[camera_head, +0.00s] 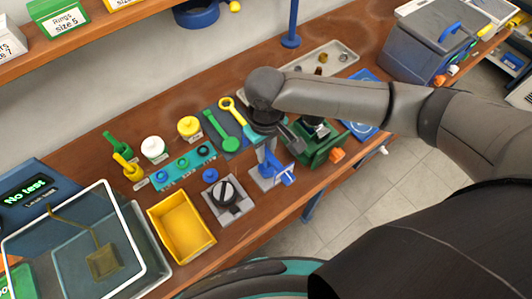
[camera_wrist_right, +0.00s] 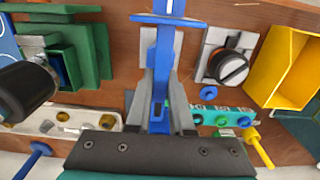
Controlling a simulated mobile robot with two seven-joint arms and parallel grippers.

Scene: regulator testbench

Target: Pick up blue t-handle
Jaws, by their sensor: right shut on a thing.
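The blue t-handle (camera_head: 287,176) is at the front of the wooden bench, by a small light stand, below my right gripper (camera_head: 268,150). In the right wrist view, a long blue shaft with a crossbar, the blue t-handle (camera_wrist_right: 165,45), runs between the grey fingers of my right gripper (camera_wrist_right: 162,75). The fingers are shut on it. My wrist hides part of the handle from the head camera, and I cannot tell whether it is clear of the stand. My left gripper is not in view.
A grey block with a black knob (camera_head: 229,197) and a yellow bin (camera_head: 181,226) stand left of the handle. A green vise-like fixture (camera_head: 318,146) is close on the right. A teal rack (camera_head: 184,168) and green and yellow tools (camera_head: 222,132) lie behind.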

